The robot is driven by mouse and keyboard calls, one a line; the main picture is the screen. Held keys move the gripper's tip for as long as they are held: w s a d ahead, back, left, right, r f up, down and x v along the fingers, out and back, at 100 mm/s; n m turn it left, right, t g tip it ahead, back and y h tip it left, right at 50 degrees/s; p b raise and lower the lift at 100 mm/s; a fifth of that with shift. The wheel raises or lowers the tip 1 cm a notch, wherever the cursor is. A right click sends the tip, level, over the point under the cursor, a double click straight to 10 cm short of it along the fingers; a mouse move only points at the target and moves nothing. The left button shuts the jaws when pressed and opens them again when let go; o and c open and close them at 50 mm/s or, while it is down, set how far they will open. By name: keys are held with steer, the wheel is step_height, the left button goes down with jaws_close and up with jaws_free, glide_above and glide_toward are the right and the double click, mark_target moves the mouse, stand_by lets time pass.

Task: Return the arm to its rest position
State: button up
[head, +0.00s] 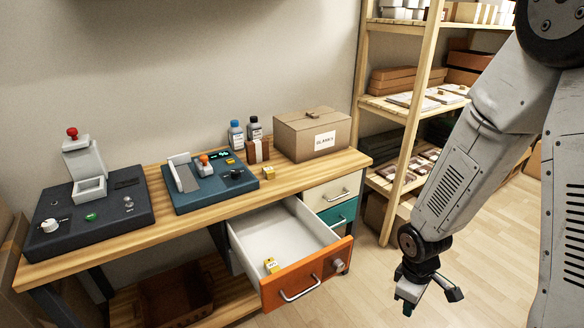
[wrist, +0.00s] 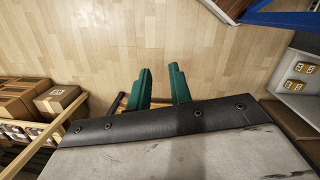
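My arm hangs down at the right of the head view. My gripper (head: 420,298) is at its lower end, over the floor to the right of the open drawer. In the wrist view my gripper (wrist: 160,69) shows two green fingers with a clear gap between them. It is open and nothing is between the fingers. Floorboards show beyond the fingertips. The gripper touches nothing that I can see.
Two dark machines and a cardboard box (head: 306,137) stand on the bench. A wooden shelf (head: 408,120) stands behind my arm. Floor around the gripper is clear.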

steer(key=s+r+m+t, duration=0.1)
steer(key=s+r+m, duration=0.3)
steer(key=r, duration=1.1)
steer(key=s+a+r+m+t+y, duration=0.1)
steer(key=s+r+m, duration=0.4)
steer(key=s+r, duration=0.6)
step_height(320, 180, up, 5)
steer(key=shift+s+a+r, duration=0.1)
steer(key=shift+s+a, duration=0.1)
steer(key=shift+a, duration=0.1)
